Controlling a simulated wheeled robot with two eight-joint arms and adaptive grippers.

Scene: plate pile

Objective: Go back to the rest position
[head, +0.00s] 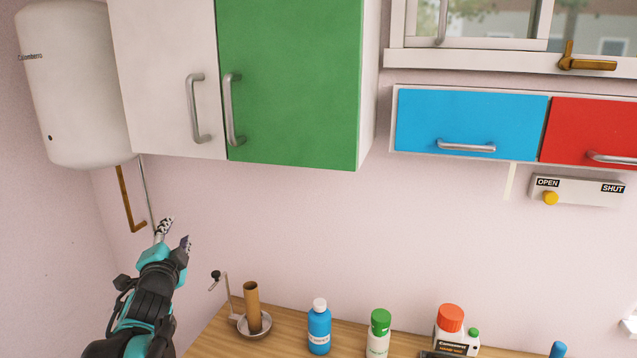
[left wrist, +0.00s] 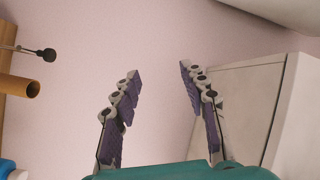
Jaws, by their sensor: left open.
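My left gripper (head: 174,232) is raised in front of the pink wall at the left of the head view, below the white water heater. Its two fingers are spread apart with nothing between them. In the left wrist view the open fingers (left wrist: 160,85) show against bare wall. My right gripper is in neither view. No plates show in either view.
A wooden counter (head: 215,335) holds a brown tube on a metal holder (head: 252,305), a blue bottle (head: 319,330), a green-capped bottle (head: 378,335) and an orange-capped container (head: 450,325). White (head: 170,70) and green (head: 290,80) cabinets hang above.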

